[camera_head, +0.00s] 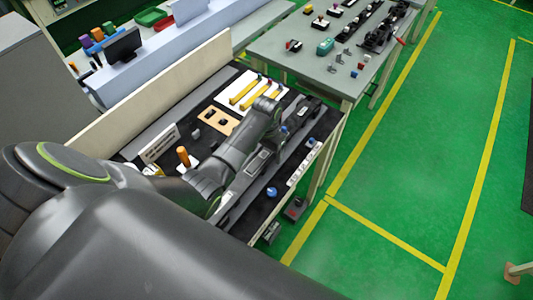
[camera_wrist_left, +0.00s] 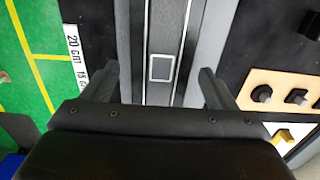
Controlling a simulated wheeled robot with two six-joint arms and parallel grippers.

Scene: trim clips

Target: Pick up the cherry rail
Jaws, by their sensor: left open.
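No rail of a clear cherry colour shows in either view. My right gripper is not in view.
A wooden board (camera_head: 215,120) with black knobs and a white board with yellow bars (camera_head: 243,90) lie beside the arm. An orange-handled tool (camera_head: 184,157) stands nearby.

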